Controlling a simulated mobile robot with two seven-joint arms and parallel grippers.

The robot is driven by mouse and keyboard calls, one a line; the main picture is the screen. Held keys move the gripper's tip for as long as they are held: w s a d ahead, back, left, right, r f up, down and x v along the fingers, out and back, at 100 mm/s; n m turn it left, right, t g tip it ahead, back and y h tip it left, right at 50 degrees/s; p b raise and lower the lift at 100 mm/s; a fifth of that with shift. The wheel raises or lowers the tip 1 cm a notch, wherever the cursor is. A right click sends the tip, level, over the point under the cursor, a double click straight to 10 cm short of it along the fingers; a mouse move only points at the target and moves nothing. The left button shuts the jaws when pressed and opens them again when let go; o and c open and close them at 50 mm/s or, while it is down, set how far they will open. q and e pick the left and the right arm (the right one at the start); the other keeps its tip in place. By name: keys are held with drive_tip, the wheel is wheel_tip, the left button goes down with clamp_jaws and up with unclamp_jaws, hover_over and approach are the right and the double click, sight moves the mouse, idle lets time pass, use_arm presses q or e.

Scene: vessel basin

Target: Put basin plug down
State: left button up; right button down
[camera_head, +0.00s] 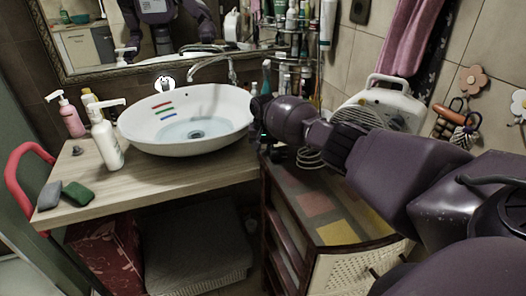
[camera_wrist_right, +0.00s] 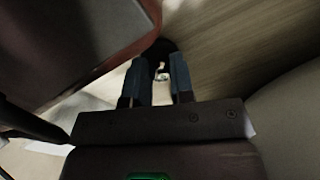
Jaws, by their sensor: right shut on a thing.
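My right arm reaches in from the right in the head view, with its gripper (camera_head: 268,146) low beside the right side of the white basin (camera_head: 225,118). In the right wrist view the gripper (camera_wrist_right: 162,75) is shut on the basin plug (camera_wrist_right: 160,47), a dark round piece with a small bright metal part. The plug cannot be made out in the head view. The basin stands on the wooden counter (camera_head: 160,172) and holds some water over its dark drain (camera_head: 195,134). My left gripper is not in view, apart from my reflection in the mirror.
A white pump bottle (camera_head: 106,143), a pink bottle (camera_head: 71,120), two sponges (camera_head: 77,192) and a small dark object (camera_head: 78,150) are on the counter's left. A faucet (camera_head: 213,64) is behind the basin. A cabinet (camera_head: 300,205) and white heater (camera_head: 385,102) are at right. The counter front is clear.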

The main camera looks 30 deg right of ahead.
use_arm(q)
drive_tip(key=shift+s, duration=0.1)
use_arm(e)
drive_tip(key=shift+f, duration=0.25)
drive_tip(key=c, duration=1)
unclamp_jaws()
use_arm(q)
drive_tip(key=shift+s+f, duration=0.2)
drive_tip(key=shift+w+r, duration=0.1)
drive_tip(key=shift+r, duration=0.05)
use_arm(e)
drive_tip(key=shift+r, duration=0.2)
drive_tip(key=shift+r, duration=0.35)
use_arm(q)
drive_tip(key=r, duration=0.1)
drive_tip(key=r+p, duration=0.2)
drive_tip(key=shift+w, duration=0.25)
use_arm(e)
wheel_tip(320, 180, up, 11)
drive_tip(key=shift+r, duration=0.2)
